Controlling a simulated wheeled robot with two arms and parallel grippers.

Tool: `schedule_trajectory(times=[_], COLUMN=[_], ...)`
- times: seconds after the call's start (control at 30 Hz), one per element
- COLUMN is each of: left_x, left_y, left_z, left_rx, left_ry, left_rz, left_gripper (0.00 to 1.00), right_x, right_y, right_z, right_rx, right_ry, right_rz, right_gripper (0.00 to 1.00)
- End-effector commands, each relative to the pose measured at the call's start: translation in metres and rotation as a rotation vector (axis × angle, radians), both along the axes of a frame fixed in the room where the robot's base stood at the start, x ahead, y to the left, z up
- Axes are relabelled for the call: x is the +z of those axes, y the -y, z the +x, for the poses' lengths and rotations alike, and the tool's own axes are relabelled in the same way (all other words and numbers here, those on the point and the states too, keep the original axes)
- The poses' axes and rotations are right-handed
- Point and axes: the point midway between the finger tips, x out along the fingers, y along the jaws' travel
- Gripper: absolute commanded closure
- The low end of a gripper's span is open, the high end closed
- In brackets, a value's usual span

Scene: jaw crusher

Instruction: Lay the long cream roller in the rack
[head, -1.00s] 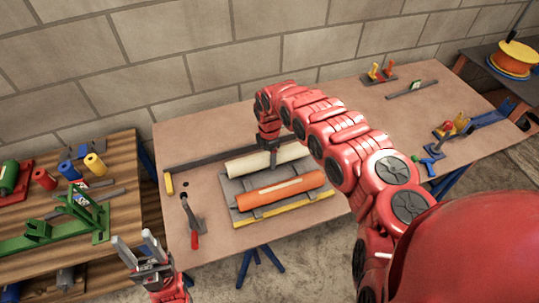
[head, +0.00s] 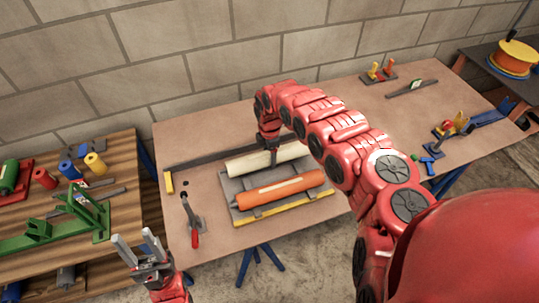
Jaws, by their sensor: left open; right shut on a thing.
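The long cream roller (head: 246,163) lies at the rear of the grey rack (head: 234,188), behind an orange roller (head: 279,190) that lies in the rack parallel to it. My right gripper (head: 273,155) comes down from above and is shut on the cream roller near its middle. My arm hides part of the roller's right side. I cannot tell whether the roller fully rests in the rack. My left gripper (head: 134,251) is open and empty, fingers up, in front of the table's left side.
The rack has a yellow front edge (head: 285,206). A red-handled tool (head: 192,222) lies left of it on the brown table (head: 345,95). A long dark bar (head: 205,153) lies behind. A wooden bench (head: 125,180) with a green frame (head: 40,232) stands at the left.

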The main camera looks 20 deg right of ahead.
Motion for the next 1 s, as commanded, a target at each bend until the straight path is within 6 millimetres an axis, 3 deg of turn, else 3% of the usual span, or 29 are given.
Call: schedule_trajectory(times=[1.0], left_x=[-0.0027], left_y=[0.0000], left_z=[0.0000], left_rx=[0.000], left_ry=[0.000], left_rz=[0.000], left_gripper=[0.50], right_x=[-0.0039], right_y=[-0.0001], right_z=[0.0009], right_rx=[0.000], right_ry=[0.002], right_rz=[0.000], right_gripper=[1.00])
